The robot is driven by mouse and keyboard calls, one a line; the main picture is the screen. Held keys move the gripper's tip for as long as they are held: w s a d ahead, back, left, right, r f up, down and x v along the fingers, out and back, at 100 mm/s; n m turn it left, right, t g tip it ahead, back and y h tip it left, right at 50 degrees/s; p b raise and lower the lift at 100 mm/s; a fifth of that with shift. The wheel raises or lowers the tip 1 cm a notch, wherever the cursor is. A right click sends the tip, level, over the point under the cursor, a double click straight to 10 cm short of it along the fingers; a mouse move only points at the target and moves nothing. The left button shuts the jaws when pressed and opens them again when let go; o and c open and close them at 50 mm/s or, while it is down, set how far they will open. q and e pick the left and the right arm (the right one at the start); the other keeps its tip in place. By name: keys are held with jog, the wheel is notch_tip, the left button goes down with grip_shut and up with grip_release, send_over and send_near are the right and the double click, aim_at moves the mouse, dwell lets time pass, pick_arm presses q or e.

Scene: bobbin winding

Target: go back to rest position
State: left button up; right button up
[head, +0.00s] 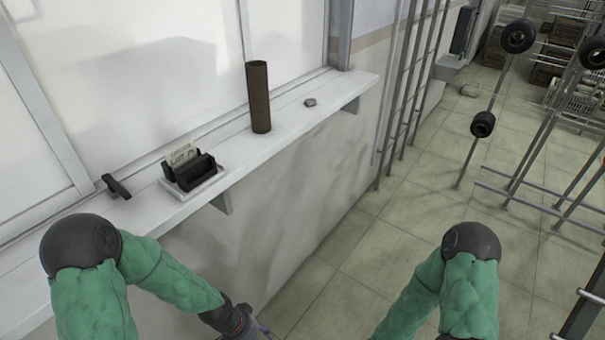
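My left arm comes in at the lower left in a green sleeve. Its wrist and the start of my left gripper (262,330) show at the bottom edge, below and in front of the white ledge (237,170). The fingers are cut off or too small to tell whether they are open. My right arm shows only its green-sleeved links at the lower right, and its gripper is out of view. A dark brown cylinder (259,98) stands upright on the ledge. A black holder (190,170) with pale cards sits on a white tray (215,181).
A small black handle-like object (116,186) and a small grey piece (310,102) lie on the ledge. Metal racks with black wheels (517,36) stand at the right. Crates (549,67) are at the back right. The tiled floor (390,240) between ledge and racks is clear.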

pick_arm(q)
jog(key=s+d+f+n+b, duration=0.1)
jog(key=s+f+n+b, duration=0.2)
jog(key=f, duration=0.6)
jog(key=s+d+f+n+b, duration=0.1)
jog(key=s+f+n+b, duration=0.2)
jog(key=f+n, duration=0.3)
jog(key=b+x, duration=0.1)
jog(key=x, duration=0.2)
jog(key=shift+s+f, duration=0.2)
jog(key=shift+s, duration=0.15)
jog(key=shift+a, duration=0.15)
